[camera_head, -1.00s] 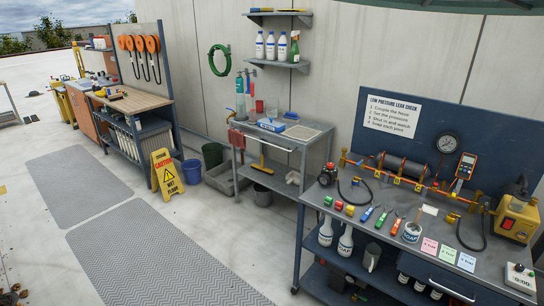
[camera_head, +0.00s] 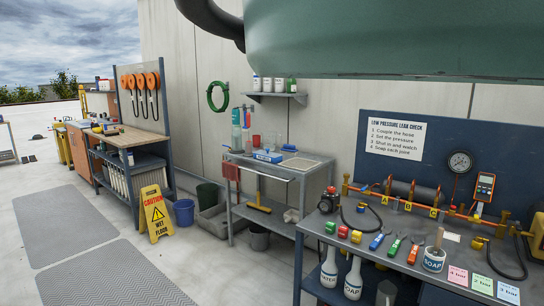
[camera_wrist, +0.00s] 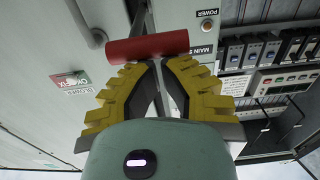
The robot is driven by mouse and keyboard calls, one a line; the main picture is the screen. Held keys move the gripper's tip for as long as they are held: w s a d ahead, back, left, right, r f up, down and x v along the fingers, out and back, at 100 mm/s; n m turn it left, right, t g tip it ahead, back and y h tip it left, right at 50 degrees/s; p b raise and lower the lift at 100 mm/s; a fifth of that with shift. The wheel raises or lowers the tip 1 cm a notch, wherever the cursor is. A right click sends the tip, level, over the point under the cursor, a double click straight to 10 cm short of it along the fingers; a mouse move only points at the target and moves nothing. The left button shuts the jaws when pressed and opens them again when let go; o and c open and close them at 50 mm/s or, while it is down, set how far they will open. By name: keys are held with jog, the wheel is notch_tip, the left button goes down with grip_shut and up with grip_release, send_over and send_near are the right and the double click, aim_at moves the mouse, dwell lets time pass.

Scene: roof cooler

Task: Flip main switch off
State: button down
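In the wrist view, the red cylindrical handle (camera_wrist: 147,48) lies crosswise just at the tips of my gripper (camera_wrist: 160,62). Neither the main switch nor my gripper's fingertips show in the head view.
In the head view, a leak-check bench (camera_head: 375,258) stands at right and a wet floor sign (camera_head: 157,213) at left.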

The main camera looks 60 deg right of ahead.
notch_tip(320, 180, down, 13)
jog(key=a+y+b, duration=0.2)
jog(key=y+b, duration=0.5)
jog(key=b, duration=2.6)
jog(key=shift+w+r+t, duration=0.15)
jog(key=shift+r+t, duration=0.05)
jog(key=shift+t, duration=0.1)
jog(key=shift+a+b, duration=0.15)
jog(key=shift+b, duration=0.3)
